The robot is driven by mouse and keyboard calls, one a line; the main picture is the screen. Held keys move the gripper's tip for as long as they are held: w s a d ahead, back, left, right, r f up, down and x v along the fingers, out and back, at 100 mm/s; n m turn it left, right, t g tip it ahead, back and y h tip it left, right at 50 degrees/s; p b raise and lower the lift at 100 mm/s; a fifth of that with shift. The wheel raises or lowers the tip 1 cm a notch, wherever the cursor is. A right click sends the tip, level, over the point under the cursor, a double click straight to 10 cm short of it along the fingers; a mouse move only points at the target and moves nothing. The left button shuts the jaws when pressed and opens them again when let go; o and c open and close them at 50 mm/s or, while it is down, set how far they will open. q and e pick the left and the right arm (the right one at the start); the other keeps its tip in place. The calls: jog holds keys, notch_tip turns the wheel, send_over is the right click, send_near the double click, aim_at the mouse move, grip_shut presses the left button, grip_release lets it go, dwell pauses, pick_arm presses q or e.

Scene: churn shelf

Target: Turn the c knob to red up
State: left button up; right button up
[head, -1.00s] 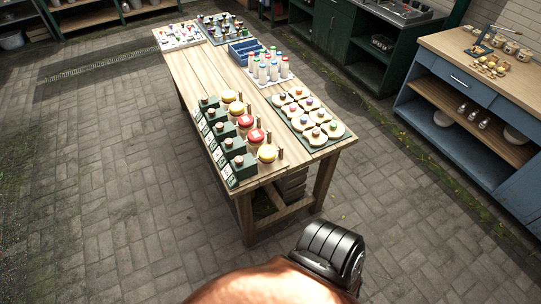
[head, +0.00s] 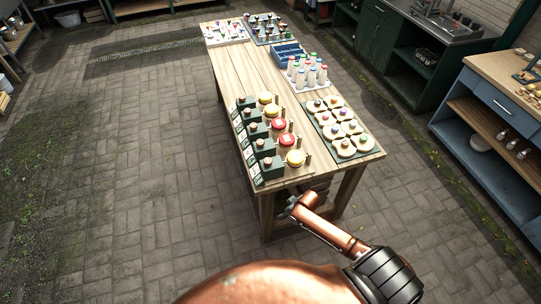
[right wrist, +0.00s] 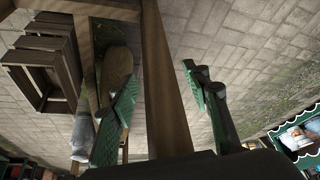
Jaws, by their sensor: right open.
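A row of dark green boxes with round knobs (head: 256,130) stands along the left side of the near end of the wooden table. Yellow and red round caps (head: 287,139) sit just right of them. White labels face left, too small to read, so I cannot tell which knob is c. My right gripper (head: 292,203) is low at the table's near end, below and apart from the boxes. The right wrist view shows its green-padded fingers (right wrist: 165,108) spread apart and empty, with no knob visible there. My left gripper is out of view.
The table (head: 232,72) also bears a board of round pieces (head: 342,128), several bottles (head: 308,72) and a blue crate (head: 287,52). A wooden crate (right wrist: 42,75) sits beneath the table. Paved floor (head: 150,190) is clear to the left.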

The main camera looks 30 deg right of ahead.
jog(key=w+a+r+n+y+p, duration=0.1)
jog(key=a+r, duration=0.2)
jog(key=r, duration=0.4)
jog(key=w+a+r+n, duration=0.1)
jog(key=w+a+r, duration=0.15)
jog(key=r, duration=0.45)
notch_tip(320, 180, up, 19)
jog(key=n+p, duration=0.1)
jog(key=p, duration=0.1)
send_over(268, 160)
jog(key=s+d, duration=0.2)
jog(key=s, duration=0.1)
jog(key=shift+n+g, duration=0.3)
jog(key=shift+g, duration=0.1)
jog(key=x, duration=0.7)
jog(key=shift+a, duration=0.35)
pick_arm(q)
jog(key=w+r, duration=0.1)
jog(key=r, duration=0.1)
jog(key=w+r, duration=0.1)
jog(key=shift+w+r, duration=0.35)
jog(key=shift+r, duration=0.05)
pick_arm(e)
jog(key=shift+c, duration=0.2)
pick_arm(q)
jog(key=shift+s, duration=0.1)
pick_arm(e)
jog(key=c, duration=1.1)
